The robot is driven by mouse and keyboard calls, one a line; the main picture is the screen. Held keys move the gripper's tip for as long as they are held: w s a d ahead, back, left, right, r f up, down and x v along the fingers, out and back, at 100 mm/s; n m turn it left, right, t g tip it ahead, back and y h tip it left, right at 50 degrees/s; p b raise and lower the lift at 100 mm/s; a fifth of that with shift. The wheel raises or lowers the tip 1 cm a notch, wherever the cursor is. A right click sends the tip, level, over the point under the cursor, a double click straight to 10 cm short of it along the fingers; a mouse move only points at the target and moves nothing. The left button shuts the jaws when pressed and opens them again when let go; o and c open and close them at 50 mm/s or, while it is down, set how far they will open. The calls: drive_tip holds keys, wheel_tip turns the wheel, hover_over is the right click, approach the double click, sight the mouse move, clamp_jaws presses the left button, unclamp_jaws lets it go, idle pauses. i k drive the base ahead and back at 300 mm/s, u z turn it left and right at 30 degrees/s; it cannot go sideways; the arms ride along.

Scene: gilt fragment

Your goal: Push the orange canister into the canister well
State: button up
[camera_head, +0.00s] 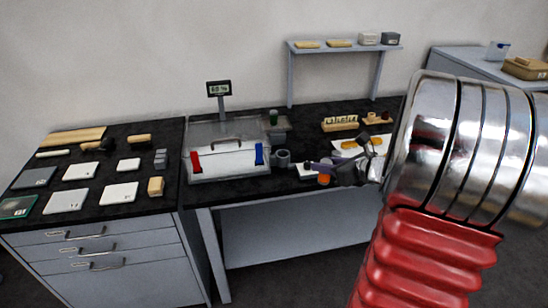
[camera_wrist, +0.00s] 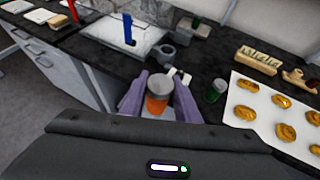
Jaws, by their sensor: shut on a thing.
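The orange canister (camera_wrist: 157,104) has a grey top and stands between the two purple fingers of my gripper (camera_wrist: 159,84) in the wrist view. My gripper is shut on it. In the head view the canister (camera_head: 324,180) shows as a small orange patch below my gripper (camera_head: 326,168), near the front edge of the dark bench. A grey ring-shaped holder (camera_wrist: 166,52), which looks like the canister well, is just beyond the canister and apart from it. It also shows in the head view (camera_head: 283,158), left of my gripper, beside the glass-topped box. The canister's lower end is hidden.
The glass-topped box (camera_head: 228,160) with red and blue handles stands left of the well. A green-topped jar (camera_wrist: 215,90) and a white sheet with several pastries (camera_wrist: 240,95) are close on the right. A small white piece (camera_wrist: 180,75) lies behind the canister.

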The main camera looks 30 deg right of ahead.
sight(283, 161)
drive_tip(key=i, duration=0.85)
drive_tip(key=z, duration=0.05)
